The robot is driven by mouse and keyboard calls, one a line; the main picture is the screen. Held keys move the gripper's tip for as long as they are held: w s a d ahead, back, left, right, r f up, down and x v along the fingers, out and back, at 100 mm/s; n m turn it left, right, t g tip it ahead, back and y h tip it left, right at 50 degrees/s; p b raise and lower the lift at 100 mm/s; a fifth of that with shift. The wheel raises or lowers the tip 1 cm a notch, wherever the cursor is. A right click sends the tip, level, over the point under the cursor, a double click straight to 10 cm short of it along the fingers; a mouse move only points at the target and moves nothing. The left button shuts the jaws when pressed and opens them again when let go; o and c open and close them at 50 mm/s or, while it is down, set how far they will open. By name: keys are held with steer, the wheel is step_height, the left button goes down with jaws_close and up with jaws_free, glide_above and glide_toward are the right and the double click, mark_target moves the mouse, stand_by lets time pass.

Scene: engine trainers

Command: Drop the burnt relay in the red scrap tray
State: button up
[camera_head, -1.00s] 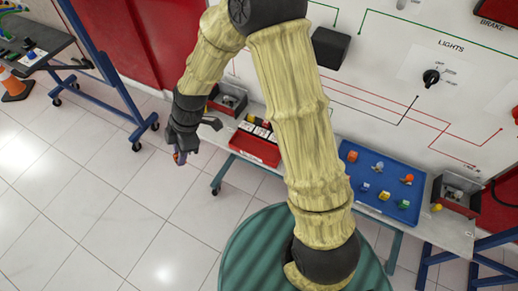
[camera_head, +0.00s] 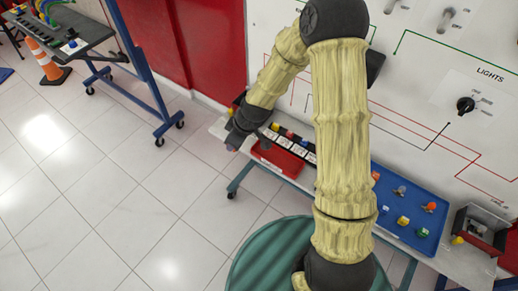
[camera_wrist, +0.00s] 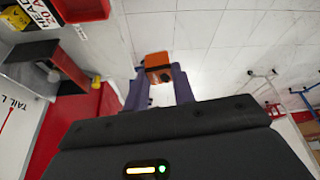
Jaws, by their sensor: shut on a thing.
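My gripper (camera_wrist: 158,84) is shut on an orange relay with a dark part, the burnt relay (camera_wrist: 157,62), held between the fingertips in the wrist view. In the head view my gripper (camera_head: 234,142) hangs at the left of the bench, just left of the red scrap tray (camera_head: 272,163); the relay cannot be made out there. The red tray is at the bench's front edge. A red edge of it also shows at the top left of the wrist view (camera_wrist: 82,10). Behind the relay in the wrist view is tiled floor.
A row of labelled sockets (camera_head: 298,143) lies behind the red tray. The upright panel (camera_head: 430,100) stands behind the bench. Floor at the left is clear up to a cart (camera_head: 150,75).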

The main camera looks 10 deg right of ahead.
steer(key=w+d+f+m+h, duration=0.1)
steer(key=d+f+m, duration=0.1)
steer(key=d+m, duration=0.2)
steer(key=w+d+f+m+t+h, duration=0.1)
steer(key=w+d+f+m, duration=0.1)
steer(key=d, duration=0.4)
steer(key=w+d+f+m+t+h, duration=0.1)
steer(key=d+f+m, duration=0.1)
steer(key=d+m, duration=0.3)
steer(key=shift+w+d+m+h, duration=0.15)
steer(key=shift+d+m+h, duration=0.2)
steer(key=shift+d, duration=0.2)
steer(key=shift+a, duration=0.25)
